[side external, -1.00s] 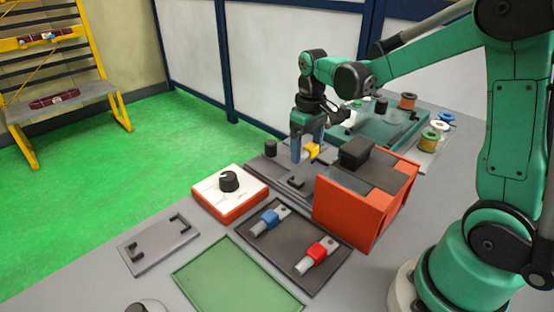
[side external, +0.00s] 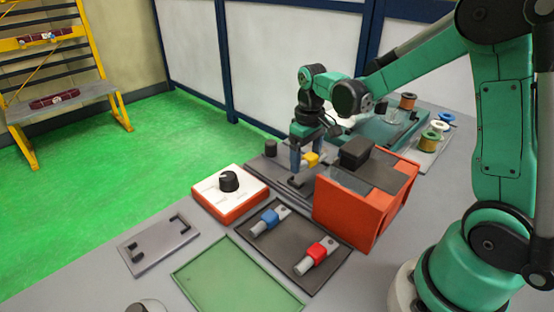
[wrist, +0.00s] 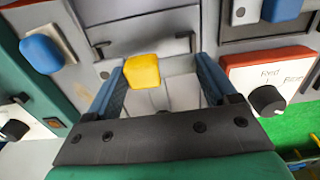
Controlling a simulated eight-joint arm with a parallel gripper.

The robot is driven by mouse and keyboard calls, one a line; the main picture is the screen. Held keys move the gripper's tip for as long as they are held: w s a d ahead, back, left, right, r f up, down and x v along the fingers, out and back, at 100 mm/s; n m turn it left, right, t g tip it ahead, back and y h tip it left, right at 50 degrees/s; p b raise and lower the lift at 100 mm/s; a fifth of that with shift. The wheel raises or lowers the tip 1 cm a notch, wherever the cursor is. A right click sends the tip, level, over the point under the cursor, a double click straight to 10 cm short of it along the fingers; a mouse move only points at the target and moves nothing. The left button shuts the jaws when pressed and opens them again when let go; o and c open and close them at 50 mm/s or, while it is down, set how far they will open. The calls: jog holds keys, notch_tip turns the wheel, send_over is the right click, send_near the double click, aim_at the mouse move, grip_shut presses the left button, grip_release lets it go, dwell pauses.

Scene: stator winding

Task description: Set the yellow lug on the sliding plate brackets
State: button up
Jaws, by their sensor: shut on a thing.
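My gripper (side external: 304,166) points down with its blue fingers shut on the yellow lug (side external: 312,159). In the wrist view the lug (wrist: 143,72) shows between the blue fingers, nearer the left one. Below and beyond the fingers lies a grey plate with dark brackets (wrist: 148,48). In the side view the lug is low over this grey plate area, beside the orange box; the fingers partly hide the plate. Whether the lug touches the brackets cannot be told.
An orange box (side external: 350,210) with a black block on top stands close on the right. A white-and-red knob box (side external: 229,192) is at front left. A dark tray (side external: 297,249) holds a blue and a red lug. Another bracketed plate (side external: 158,245) lies farther left.

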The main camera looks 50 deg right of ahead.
jog(key=shift+f, duration=0.2)
jog(key=shift+f, duration=0.4)
jog(key=shift+f, duration=0.7)
dwell(0.6)
jog(key=o, duration=1.1)
jog(key=shift+r, duration=3.5)
